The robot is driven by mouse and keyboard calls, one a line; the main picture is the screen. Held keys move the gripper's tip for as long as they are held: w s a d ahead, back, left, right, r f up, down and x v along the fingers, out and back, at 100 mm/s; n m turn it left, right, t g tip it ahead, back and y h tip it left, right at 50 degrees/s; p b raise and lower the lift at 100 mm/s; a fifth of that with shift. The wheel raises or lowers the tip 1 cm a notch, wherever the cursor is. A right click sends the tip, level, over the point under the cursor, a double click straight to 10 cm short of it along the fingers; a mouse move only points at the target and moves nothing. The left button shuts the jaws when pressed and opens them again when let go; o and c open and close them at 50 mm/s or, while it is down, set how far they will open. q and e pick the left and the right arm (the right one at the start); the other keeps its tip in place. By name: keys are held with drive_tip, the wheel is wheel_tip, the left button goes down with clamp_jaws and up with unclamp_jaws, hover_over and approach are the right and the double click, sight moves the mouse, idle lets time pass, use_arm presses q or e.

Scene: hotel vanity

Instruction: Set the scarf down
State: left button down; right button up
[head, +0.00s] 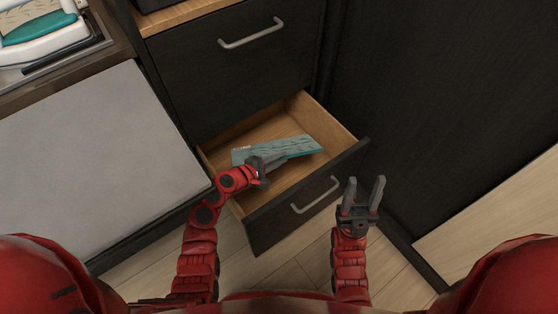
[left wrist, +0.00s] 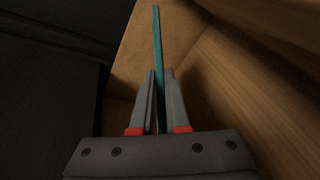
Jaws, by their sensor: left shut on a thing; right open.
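The scarf (head: 301,145) is a flat, folded teal piece with a leaf-like pattern, inside the open lower drawer (head: 281,126). My left gripper (head: 277,163) reaches over the drawer front and is shut on the scarf. In the left wrist view the scarf (left wrist: 157,50) shows edge-on as a thin teal strip between the two fingers (left wrist: 160,90). Whether the scarf touches the drawer floor I cannot tell. My right gripper (head: 362,190) is open and empty, outside the drawer, to the right of its handle.
The drawer's wooden floor is bare around the scarf. A shut upper drawer with a metal handle (head: 251,33) is above. A dark panel (head: 440,90) stands to the right. A grey surface (head: 95,160) and a counter with a white and teal object (head: 40,28) are left.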

use_arm(q)
drive_tip(key=shift+f+b, duration=0.35)
drive_tip(key=shift+f, duration=0.3)
drive_tip(key=c, duration=0.9)
unclamp_jaws()
drive_tip(key=shift+r, duration=0.1)
drive_tip(key=shift+r, duration=0.25)
drive_tip(key=shift+r+p, duration=0.55)
drive_tip(key=shift+p, duration=0.15)
drive_tip(key=p+v, duration=0.2)
drive_tip(key=v, duration=1)
drive_tip(key=shift+f, duration=0.15)
